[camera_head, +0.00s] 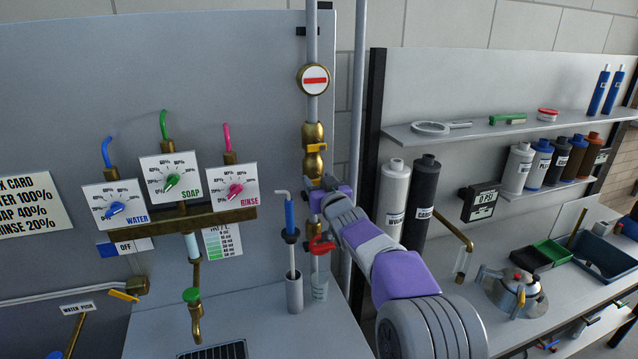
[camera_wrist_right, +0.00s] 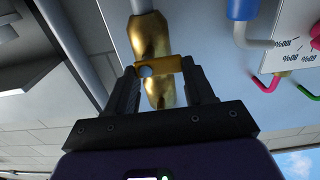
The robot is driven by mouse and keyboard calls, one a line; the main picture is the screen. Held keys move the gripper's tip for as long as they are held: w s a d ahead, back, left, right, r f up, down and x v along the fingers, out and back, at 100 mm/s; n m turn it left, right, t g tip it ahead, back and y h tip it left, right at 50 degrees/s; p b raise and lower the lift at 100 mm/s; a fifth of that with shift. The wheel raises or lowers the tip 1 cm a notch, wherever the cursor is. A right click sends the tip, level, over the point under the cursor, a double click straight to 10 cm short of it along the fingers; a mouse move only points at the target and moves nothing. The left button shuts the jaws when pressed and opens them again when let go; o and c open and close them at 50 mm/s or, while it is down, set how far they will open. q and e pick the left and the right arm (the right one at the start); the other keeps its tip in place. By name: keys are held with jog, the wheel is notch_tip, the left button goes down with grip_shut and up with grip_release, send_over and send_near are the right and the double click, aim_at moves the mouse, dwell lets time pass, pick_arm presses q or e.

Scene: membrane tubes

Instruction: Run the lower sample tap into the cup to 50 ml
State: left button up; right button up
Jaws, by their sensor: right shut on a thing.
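A small clear graduated cup (camera_head: 319,288) stands on the counter at the foot of the vertical pipe. A red-handled tap (camera_head: 321,245) is just above it. I cannot tell the liquid level in the cup. My right gripper (camera_head: 318,188) is at the pipe, above the red tap, beside a brass valve body (camera_head: 312,165). In the right wrist view the right gripper (camera_wrist_right: 160,75) is shut on a flat brass lever (camera_wrist_right: 158,66) that crosses the brass body (camera_wrist_right: 152,45). My left gripper is not in view.
A blue-sleeved tube (camera_head: 290,217) stands in a grey holder (camera_head: 294,292) close left of the cup. A shelf (camera_head: 480,130) and filter cartridges (camera_head: 422,202) are at the right.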

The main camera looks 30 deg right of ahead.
jog(key=shift+f+n+b, duration=0.35)
jog(key=shift+n+b, duration=0.95)
jog(key=shift+b, duration=0.2)
jog(key=shift+a+f+n+b, duration=0.1)
jog(key=shift+n+b, duration=1.2)
jog(key=shift+n, duration=0.3)
jog(key=o, duration=1)
jog(key=shift+o, duration=0.2)
jog(key=b+v, duration=0.7)
jog(key=b, duration=0.6)
jog(key=shift+s, duration=0.3)
